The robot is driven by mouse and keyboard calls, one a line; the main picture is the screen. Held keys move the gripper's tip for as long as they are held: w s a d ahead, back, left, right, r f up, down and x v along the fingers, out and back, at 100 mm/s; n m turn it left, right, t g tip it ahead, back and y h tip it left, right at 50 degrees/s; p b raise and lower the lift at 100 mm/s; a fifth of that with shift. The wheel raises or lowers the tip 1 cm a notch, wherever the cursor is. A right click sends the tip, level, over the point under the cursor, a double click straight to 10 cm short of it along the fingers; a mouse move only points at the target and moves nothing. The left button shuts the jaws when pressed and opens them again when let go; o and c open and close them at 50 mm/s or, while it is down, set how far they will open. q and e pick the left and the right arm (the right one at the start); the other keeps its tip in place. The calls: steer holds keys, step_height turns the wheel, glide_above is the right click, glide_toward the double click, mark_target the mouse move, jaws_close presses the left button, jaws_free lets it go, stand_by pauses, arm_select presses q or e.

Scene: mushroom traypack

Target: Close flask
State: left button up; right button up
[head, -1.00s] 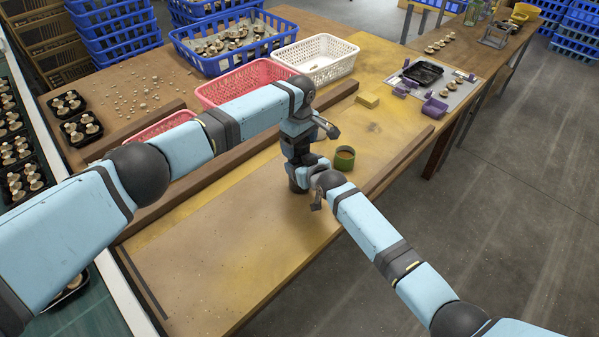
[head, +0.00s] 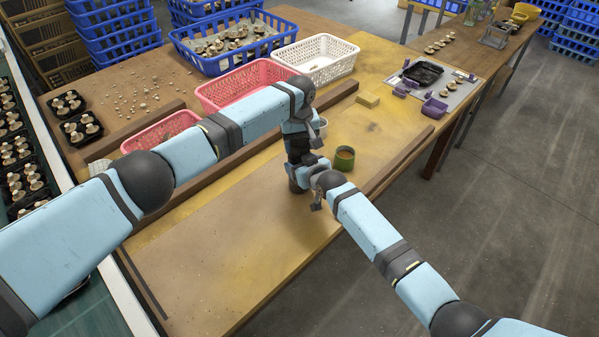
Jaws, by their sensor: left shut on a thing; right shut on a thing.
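A dark upright cylinder, seemingly the flask (head: 296,187), stands on the yellow-brown table; only its lower part shows. My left gripper (head: 298,166) is directly above it, pointing down, shut on its top, which looks like the cap; my own wrist hides the cap itself. My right gripper (head: 312,187) reaches in from the lower right and is shut on the flask's side. The fingertips of both grippers are mostly hidden, and the two wrists are very close together.
A green cup (head: 344,158) stands just right of the grippers. A yellow sponge (head: 367,99) lies farther back. Wooden rails (head: 398,160) run along the work strip. Pink (head: 205,98) and white (head: 325,76) baskets stand behind. The table's front left is clear.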

arm_select(q)
steer(key=o, duration=1)
steer(key=shift+r, duration=0.1)
steer(key=shift+r, duration=2.15)
steer(key=shift+c, duration=0.3)
